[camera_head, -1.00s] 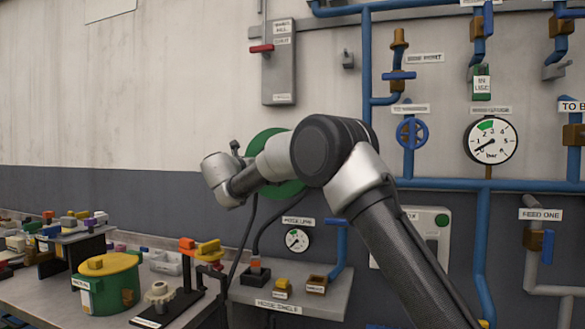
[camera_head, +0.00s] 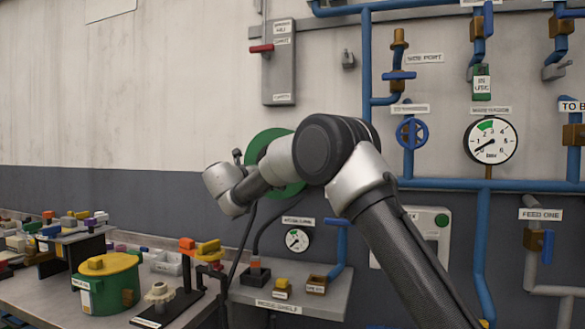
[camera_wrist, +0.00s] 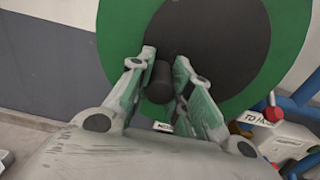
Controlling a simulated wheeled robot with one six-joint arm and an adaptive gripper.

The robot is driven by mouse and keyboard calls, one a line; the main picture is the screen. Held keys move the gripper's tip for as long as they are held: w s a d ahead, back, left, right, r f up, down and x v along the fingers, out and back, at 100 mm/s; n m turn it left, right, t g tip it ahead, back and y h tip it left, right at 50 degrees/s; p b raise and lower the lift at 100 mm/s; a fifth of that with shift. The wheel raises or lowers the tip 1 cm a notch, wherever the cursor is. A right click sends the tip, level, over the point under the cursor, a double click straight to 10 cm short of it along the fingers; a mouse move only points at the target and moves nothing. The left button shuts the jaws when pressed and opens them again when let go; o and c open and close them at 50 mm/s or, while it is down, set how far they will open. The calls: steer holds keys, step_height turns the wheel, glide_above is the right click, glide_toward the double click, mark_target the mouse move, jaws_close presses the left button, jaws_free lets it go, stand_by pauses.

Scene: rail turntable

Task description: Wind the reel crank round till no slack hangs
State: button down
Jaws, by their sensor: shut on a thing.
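The hose reel shows in the head view as a green disc (camera_head: 262,145) on the wall, partly hidden by my arm. In the wrist view it is a large green disc (camera_wrist: 285,45) with a dark grey hub (camera_wrist: 225,35). The black crank handle (camera_wrist: 159,84) stands out from the hub. My gripper (camera_wrist: 164,60) is shut on this handle, one finger on each side. A black hose (camera_head: 262,232) hangs in a curve below the reel to the shelf. In the head view my fingers are too hidden to make out.
A shelf (camera_head: 300,300) below the reel bears small fittings. The bench at left holds a green drum with a yellow lid (camera_head: 108,282), a black stand and several coloured blocks. A gauge (camera_head: 297,240), blue pipes and a blue handwheel (camera_head: 411,133) are on the wall.

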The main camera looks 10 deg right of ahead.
steer(key=shift+s+d+f, duration=0.2)
steer(key=shift+d+f, duration=0.15)
steer(key=shift+f, duration=0.25)
steer(key=shift+d, duration=0.1)
steer(key=shift+s+d+f, duration=0.25)
steer(key=shift+d+f, duration=0.2)
steer(key=shift+s+d+f, duration=0.25)
steer(key=shift+s+d, duration=0.1)
steer(key=shift+d, duration=0.2)
stand_by(0.4)
steer(key=shift+s+d+f, duration=0.1)
steer(key=shift+s+d, duration=0.25)
steer(key=shift+d, duration=0.25)
